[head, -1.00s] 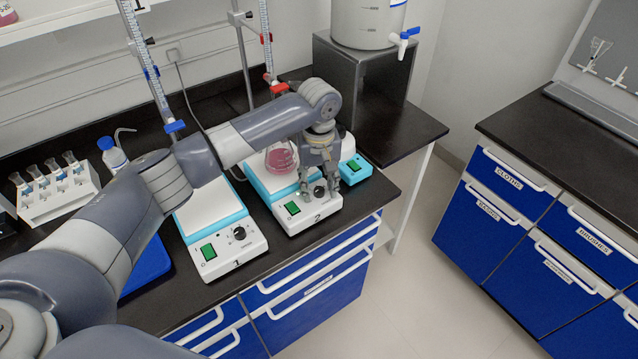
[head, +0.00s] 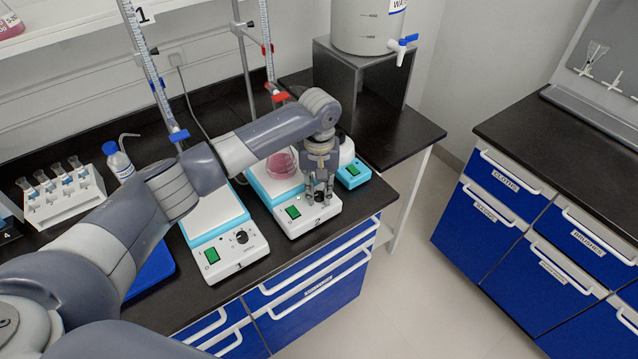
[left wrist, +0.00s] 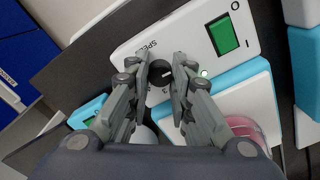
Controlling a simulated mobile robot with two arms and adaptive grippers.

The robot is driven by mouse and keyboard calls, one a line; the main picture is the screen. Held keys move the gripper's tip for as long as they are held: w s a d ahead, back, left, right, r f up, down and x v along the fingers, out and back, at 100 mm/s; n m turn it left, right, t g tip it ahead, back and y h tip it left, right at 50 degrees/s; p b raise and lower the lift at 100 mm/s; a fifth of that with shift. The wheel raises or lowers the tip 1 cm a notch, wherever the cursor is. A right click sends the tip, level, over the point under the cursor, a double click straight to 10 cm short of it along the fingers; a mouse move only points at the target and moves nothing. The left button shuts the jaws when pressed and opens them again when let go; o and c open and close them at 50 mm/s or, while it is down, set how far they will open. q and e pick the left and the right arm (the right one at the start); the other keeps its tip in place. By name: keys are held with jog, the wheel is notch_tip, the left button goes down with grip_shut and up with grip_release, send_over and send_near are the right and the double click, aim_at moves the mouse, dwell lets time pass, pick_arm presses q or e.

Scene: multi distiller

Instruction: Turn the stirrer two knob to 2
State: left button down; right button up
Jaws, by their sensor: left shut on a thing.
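Stirrer two (head: 296,226) is a white and light blue hotplate stirrer with a "2" on its front and a green switch (head: 293,212). Its black knob (left wrist: 159,74) shows between my fingertips in the left wrist view, with a small white mark on its face. My left gripper (head: 319,196) comes down from above onto the front panel; it also shows in the left wrist view (left wrist: 161,72), shut on the knob with one finger at each side. The fingers hide part of the dial scale, so I cannot read the setting. My right gripper is out of view.
Stirrer one (head: 230,256) stands to the left with its own knob (head: 241,237). A flask of pink liquid (head: 281,162) is on stirrer two's plate. A small light blue device (head: 353,174) stands close to the right. The dark bench's front edge is near.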

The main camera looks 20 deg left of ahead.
aim_at(319, 194)
pick_arm(q)
jog(key=m+p, duration=0.2)
jog(key=shift+r+m, duration=0.2)
jog(key=shift+m, duration=0.2)
jog(key=m+p, duration=0.2)
jog(key=m, duration=0.1)
jog(key=shift+m+p, duration=0.3)
jog(key=m+p, duration=0.1)
jog(key=m, duration=0.2)
jog(key=shift+f+m, duration=0.1)
jog(key=shift+m, duration=0.2)
jog(key=shift+m+p, duration=0.5)
jog(key=shift+m, duration=1)
jog(key=shift+f, duration=0.1)
jog(key=shift+m, duration=0.3)
jog(key=c, duration=1.4)
grip_release()
notch_tip(319, 194, up, 12)
